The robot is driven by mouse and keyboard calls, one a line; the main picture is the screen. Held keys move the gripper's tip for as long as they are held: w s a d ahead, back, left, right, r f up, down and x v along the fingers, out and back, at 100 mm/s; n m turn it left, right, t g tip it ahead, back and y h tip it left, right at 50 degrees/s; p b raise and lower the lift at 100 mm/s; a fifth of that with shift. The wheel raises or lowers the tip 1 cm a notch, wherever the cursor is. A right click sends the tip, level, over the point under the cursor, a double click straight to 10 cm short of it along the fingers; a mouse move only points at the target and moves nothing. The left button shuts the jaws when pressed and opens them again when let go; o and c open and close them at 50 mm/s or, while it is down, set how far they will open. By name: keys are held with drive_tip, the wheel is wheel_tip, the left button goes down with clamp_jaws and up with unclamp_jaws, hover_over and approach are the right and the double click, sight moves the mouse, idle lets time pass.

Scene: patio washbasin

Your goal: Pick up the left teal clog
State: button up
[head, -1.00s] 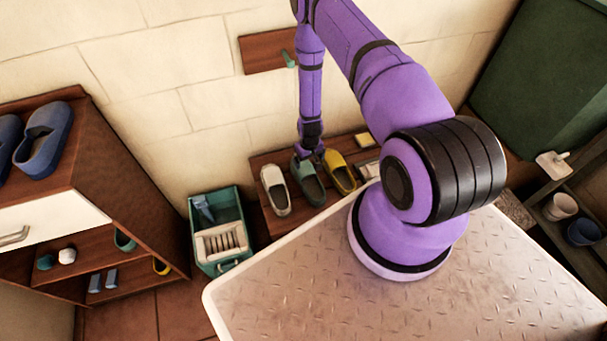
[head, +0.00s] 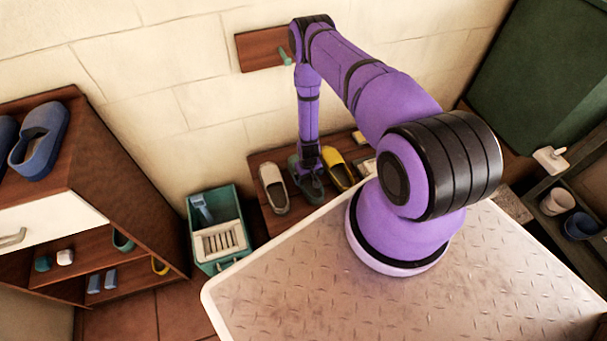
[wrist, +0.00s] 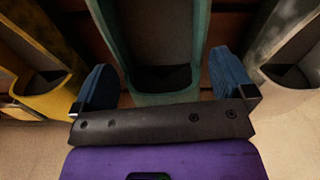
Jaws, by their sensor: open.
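The teal clog (head: 313,193) stands on the low wooden bench in the head view, between a pale grey clog (head: 273,188) and a yellow clog (head: 338,170). My gripper (head: 309,172) is at the teal clog and covers part of it. In the wrist view the teal clog (wrist: 157,98) lies between the blue fingers of my gripper (wrist: 164,82), one finger on each side. The fingers are open, with visible gaps to the clog. The yellow clog (wrist: 45,95) is on the left there and the grey clog (wrist: 285,80) on the right.
The bench (head: 270,221) is against the tiled wall. A teal crate (head: 213,270) stands on the floor to its left. A wooden shelf unit (head: 125,200) with blue clogs is farther left. A wooden board (head: 262,52) with a teal peg is on the wall above.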

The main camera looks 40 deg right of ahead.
drive_tip(key=shift+f, duration=1.35)
drive_tip(key=c, duration=0.7)
drive_tip(key=shift+r, duration=0.2)
